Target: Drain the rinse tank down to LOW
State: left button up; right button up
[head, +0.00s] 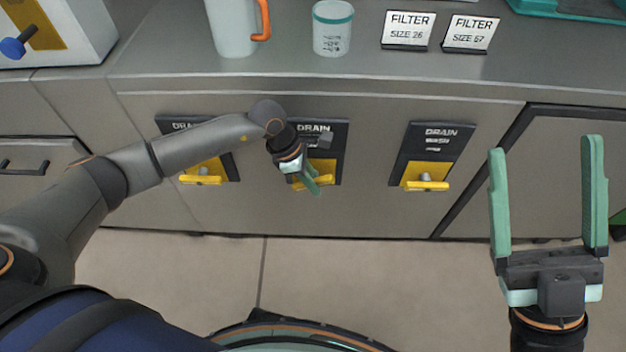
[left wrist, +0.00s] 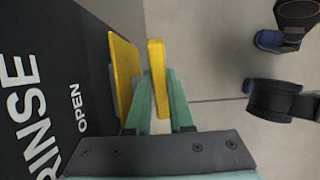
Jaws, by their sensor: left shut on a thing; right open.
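The middle drain panel (head: 338,130) is dark with a yellow plate, on the cabinet front. In the left wrist view the panel (left wrist: 40,120) reads "RINSE" and "OPEN". My left gripper (head: 311,180) is at this panel. It is shut on the yellow drain handle, which shows between the fingers in the left wrist view (left wrist: 157,70). The handle stands just off the yellow plate (left wrist: 124,70). No rinse tank level or LOW mark is in view.
A left drain panel (head: 233,169) and a right drain panel (head: 432,144) have similar yellow handles. On the counter (head: 180,65) stand a pitcher (head: 233,28), a teal-rimmed cup (head: 332,30) and two filter signs (head: 408,28). The floor (head: 170,270) before the cabinet is clear.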

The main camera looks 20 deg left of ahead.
pick_arm(q)
grip_shut()
jog(key=shift+d+r+y+p, duration=0.15)
jog(key=shift+r+y+p, duration=0.1)
jog(key=shift+y+p, duration=0.3)
jog(key=shift+g+y+p, duration=0.3)
jog(key=shift+y, duration=0.15)
jog(key=shift+f+y, duration=0.25)
jog(key=shift+y, duration=0.65)
jog(key=shift+g+y, duration=0.3)
pick_arm(e)
jog(key=shift+w+d+r+m+h, duration=0.15)
jog(key=shift+w+m+h, duration=0.35)
jog(key=shift+h, duration=0.2)
